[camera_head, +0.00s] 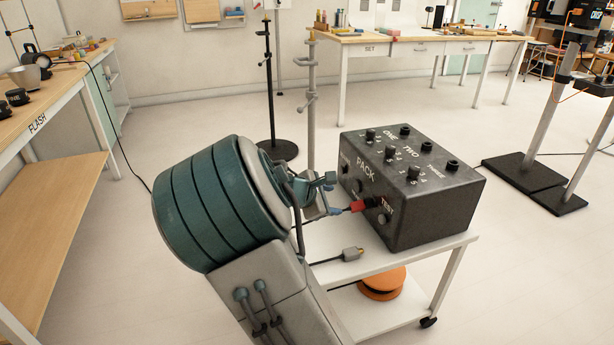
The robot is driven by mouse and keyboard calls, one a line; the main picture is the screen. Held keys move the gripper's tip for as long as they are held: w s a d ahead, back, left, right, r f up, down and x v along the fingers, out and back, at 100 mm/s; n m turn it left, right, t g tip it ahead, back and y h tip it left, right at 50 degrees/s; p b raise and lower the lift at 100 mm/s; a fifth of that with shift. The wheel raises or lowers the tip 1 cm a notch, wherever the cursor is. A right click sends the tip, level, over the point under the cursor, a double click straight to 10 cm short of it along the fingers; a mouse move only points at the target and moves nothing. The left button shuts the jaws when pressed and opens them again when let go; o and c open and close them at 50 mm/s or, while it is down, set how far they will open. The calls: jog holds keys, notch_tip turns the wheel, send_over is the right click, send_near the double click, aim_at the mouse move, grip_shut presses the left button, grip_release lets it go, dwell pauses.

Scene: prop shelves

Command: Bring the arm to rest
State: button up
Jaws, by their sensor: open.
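My arm, with a large teal banded housing, fills the centre left of the head view. My gripper (332,196) is at its end, with blue-tipped fingers spread apart. It is just left of the black PACK box (430,195), which stands on a white cart. A red plug (357,206) sits at the box's left face by the TEST label, close to the lower fingertip. I cannot tell whether that fingertip touches it. Nothing is seen held between the fingers.
A cable connector (350,254) lies on the white cart top (385,262), with an orange round object (383,283) on the shelf below. A FLASH bench (55,95) stands left, another workbench (420,38) behind. Metal stands (311,110) rise behind the cart. Open floor lies between.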

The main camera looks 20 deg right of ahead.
jog(key=s+a+r+m+y+p, duration=0.3)
jog(key=s+r+m+p, duration=0.2)
jog(key=s+r+p, duration=0.3)
jog(key=s+a+r+m+g+y+p, duration=0.1)
jog(key=s+a+r+m+y+p, duration=0.2)
jog(key=s+r+p, duration=0.6)
jog(key=s+a+r+m+g+y+p, duration=0.1)
jog(key=s+a+r+m+y+p, duration=0.2)
jog(key=s+r+m+p, duration=0.4)
jog(key=s+a+r+p, duration=0.1)
jog(key=s+r+p, duration=0.1)
jog(key=s+r, duration=0.2)
jog(key=shift+a+r+m+y, duration=0.35)
jog(key=shift+r+m+y, duration=0.05)
jog(key=shift+r, duration=0.5)
